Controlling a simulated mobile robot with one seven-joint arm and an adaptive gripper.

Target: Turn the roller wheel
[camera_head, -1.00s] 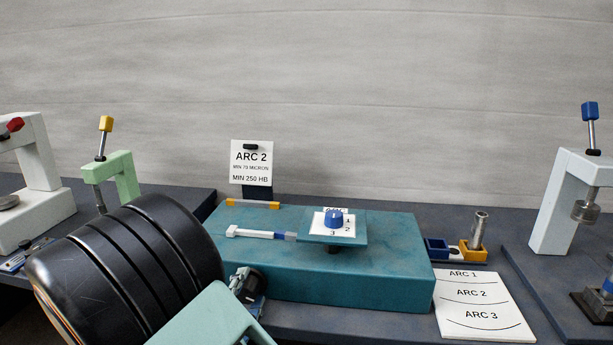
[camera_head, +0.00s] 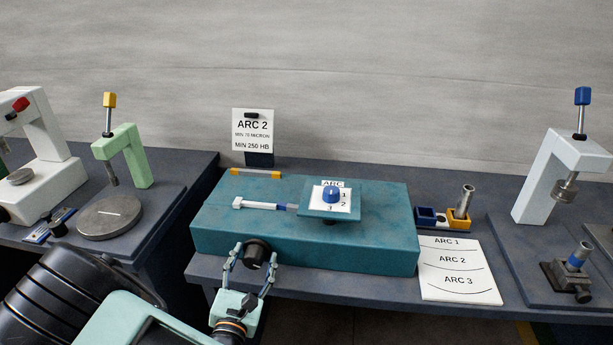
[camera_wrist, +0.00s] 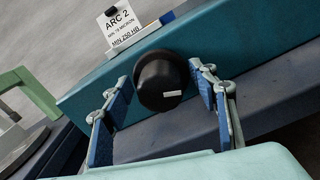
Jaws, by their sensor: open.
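The roller wheel is a black round knob (camera_head: 257,252) on the front face of the teal bender block (camera_head: 330,252). In the wrist view the knob (camera_wrist: 161,82) shows a small white mark low on its face. My gripper (camera_head: 254,260) is open, with one finger on each side of the knob. In the wrist view its blue-padded fingers (camera_wrist: 160,100) stand to the left and right of the knob, with a visible gap on the left and a smaller one on the right. Whether either pad touches it I cannot tell.
A blue selector dial (camera_head: 330,195) sits on a plate on the block. An ARC 2 card (camera_head: 253,125) stands behind. An ARC sheet (camera_head: 457,283) lies at right, near blue and yellow holders (camera_head: 458,219). Presses stand on the left and right benches.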

